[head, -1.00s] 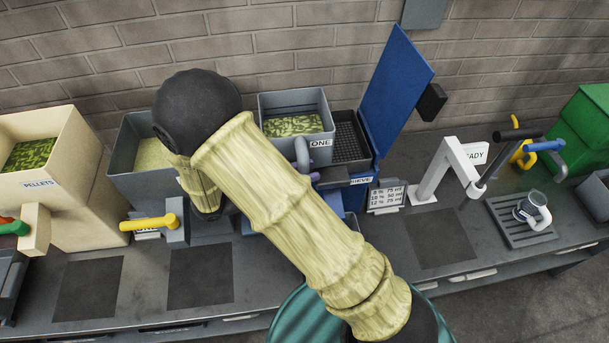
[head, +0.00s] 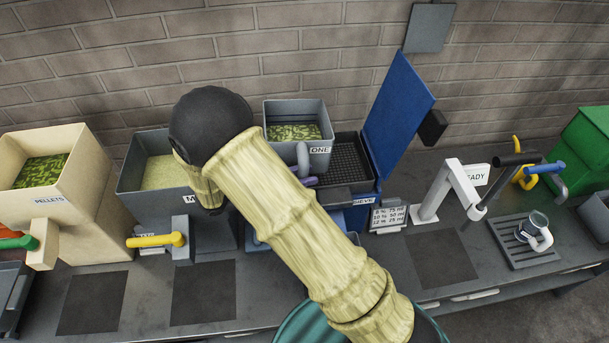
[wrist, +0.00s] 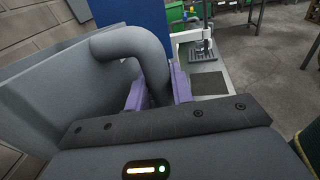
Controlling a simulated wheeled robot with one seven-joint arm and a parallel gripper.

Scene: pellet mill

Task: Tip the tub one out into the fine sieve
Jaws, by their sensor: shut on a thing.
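Tub one (head: 325,150) is a grey tub with a label reading ONE and green pellets inside. It is upright in the head view, above and to the left of the fine sieve. The sieve (head: 346,160) has a dark mesh in a blue frame with a raised blue lid (head: 398,110). My gripper is shut on the tub's curved grey handle, its purple fingers (wrist: 155,92) on either side of it in the wrist view. In the head view my arm hides most of the gripper. The tub's wall (wrist: 40,85) fills the left of the wrist view.
A cream pellets hopper (head: 82,180) and a grey bin of pale meal (head: 150,175) with a yellow lever stand left. A white stand (head: 450,180), a cup (head: 535,225) on a grate and a green bin (head: 585,150) are right. Dark mats lie in front.

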